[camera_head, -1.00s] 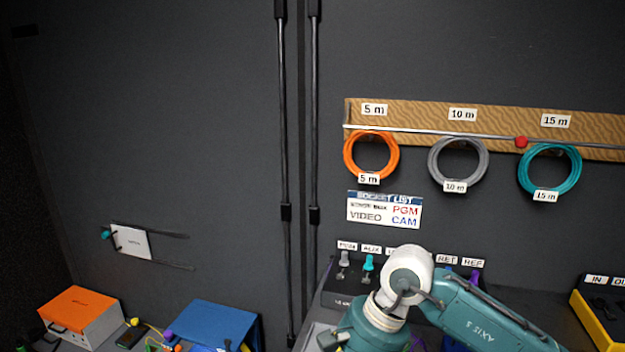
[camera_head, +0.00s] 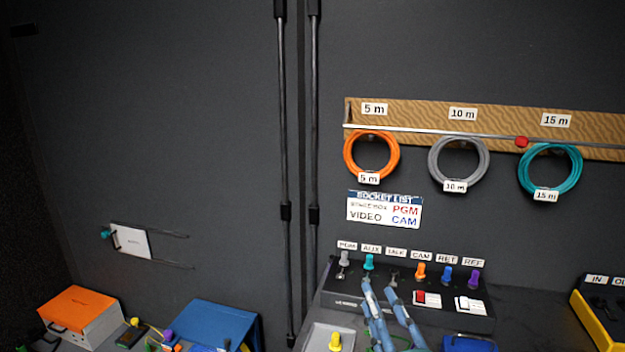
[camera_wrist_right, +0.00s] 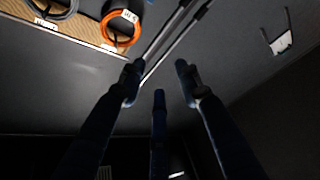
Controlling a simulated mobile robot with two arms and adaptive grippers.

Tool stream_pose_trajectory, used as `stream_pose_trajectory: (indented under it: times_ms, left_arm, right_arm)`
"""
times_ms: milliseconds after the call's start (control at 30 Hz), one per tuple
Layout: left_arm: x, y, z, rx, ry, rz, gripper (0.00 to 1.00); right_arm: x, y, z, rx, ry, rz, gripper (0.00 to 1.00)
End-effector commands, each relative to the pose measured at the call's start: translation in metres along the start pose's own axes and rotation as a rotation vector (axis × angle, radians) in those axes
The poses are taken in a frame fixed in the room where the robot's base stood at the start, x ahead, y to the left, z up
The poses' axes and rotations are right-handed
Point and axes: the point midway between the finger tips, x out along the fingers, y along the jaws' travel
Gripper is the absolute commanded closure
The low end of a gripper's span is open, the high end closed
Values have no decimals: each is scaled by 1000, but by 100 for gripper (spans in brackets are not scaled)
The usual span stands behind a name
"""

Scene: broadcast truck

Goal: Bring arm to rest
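My right gripper (camera_head: 378,290) shows at the bottom of the head view, with blue fingers pointing up in front of the socket panel (camera_head: 345,297). In the right wrist view the gripper (camera_wrist_right: 159,78) has its fingers spread apart with nothing between them. The rest of the right arm is out of the head view. My left gripper and arm do not show in either view.
The panel carries several coloured plugs and two switches. Orange (camera_head: 347,154), grey (camera_head: 433,160) and teal (camera_head: 523,170) cable coils hang on the wall rail. An orange-topped box (camera_head: 78,303), a blue case (camera_head: 212,322) and a yellow-edged box (camera_head: 590,322) stand below.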

Motion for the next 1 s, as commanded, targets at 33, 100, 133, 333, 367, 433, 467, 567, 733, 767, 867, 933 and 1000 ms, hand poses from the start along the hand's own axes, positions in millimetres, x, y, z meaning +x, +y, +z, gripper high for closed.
stream_pose_trajectory:
  times_ms: [33, 100, 133, 333, 367, 433, 467, 567, 733, 767, 867, 933, 1000]
  left_arm:
    - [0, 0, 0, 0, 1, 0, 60]
    - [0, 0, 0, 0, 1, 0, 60]
    - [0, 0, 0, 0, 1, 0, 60]
    - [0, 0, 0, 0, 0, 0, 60]
    - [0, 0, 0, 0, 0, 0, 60]
    - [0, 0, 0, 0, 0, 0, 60]
    - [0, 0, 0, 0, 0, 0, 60]
    - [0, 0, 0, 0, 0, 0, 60]
    - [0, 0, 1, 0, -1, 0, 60]
    - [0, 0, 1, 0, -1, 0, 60]
    - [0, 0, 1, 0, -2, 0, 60]
    - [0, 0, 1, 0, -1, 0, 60]
    - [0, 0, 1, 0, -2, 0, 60]
  right_arm:
    - [-14, -23, 28, 101, -99, -74, 66]
    - [-38, -56, 64, 239, -239, -174, 66]
    - [-50, -70, 78, 295, -300, -216, 66]
    - [-151, -154, 136, 607, -677, -460, 66]
    - [-166, -163, 139, 639, -722, -488, 66]
    - [-197, -180, 145, 704, -819, -546, 66]
    - [-209, -186, 147, 727, -854, -567, 66]
    - [-246, -203, 149, 793, -964, -631, 66]
    - [-302, -221, 147, 879, -1124, -722, 66]
    - [-312, -223, 146, 892, -1152, -736, 66]
    - [-343, -230, 142, 930, -1239, -783, 66]
    - [-337, -251, 152, 923, -1240, -787, 66]
    - [-334, -269, 160, 920, -1244, -791, 66]
